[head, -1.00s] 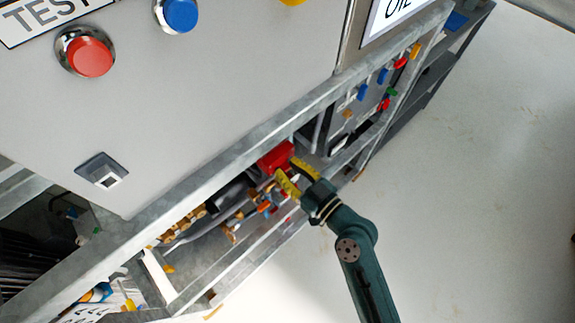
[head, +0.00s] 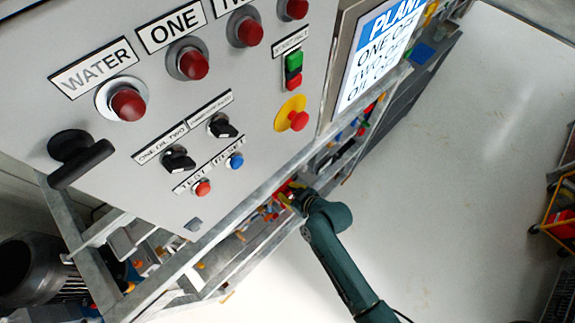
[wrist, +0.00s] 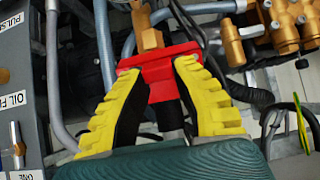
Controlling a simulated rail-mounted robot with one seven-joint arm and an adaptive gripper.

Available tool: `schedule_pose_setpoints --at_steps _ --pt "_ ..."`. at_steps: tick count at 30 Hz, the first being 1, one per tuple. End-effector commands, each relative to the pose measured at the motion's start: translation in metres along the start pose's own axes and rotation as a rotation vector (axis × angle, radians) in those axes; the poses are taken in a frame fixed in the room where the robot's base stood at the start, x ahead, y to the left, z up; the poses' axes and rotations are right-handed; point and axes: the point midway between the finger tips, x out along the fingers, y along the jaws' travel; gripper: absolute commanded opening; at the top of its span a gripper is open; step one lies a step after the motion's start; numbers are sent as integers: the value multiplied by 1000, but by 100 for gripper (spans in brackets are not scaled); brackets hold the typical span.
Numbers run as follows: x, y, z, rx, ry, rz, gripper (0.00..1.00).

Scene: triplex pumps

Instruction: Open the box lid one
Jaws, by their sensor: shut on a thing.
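My gripper (head: 291,197) reaches in under the control panel, at the frame's lower rail. In the wrist view its yellow fingers (wrist: 159,76) are shut on a red handle (wrist: 160,70), one finger on each side. The handle is a wide bar with a narrower stem, below a brass fitting (wrist: 149,38). In the head view the handle is mostly hidden by my gripper. I cannot make out a separate box lid one. The grey control panel (head: 110,205) carries a label reading ONE (head: 171,26) above a red lamp (head: 188,60).
Metal frame rails (head: 225,220) and grey pipes (wrist: 103,45) run close around my gripper. Brass pump parts (wrist: 285,25) and black hoses lie at the right in the wrist view. The floor (head: 450,180) at the right is open, with an orange trolley (head: 562,215) at its edge.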

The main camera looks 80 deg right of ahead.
Motion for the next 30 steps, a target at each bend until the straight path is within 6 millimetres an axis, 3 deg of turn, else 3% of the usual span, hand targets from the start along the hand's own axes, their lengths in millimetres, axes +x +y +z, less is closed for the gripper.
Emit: schedule_pose_setpoints --at_steps 1,12,29,30 --pt "-8 0 -12 -2 -32 0 0" --pt "-8 0 -15 -1 -206 0 0" --pt "-7 0 -13 0 -239 0 0" --pt "-7 0 -13 0 -239 0 31"
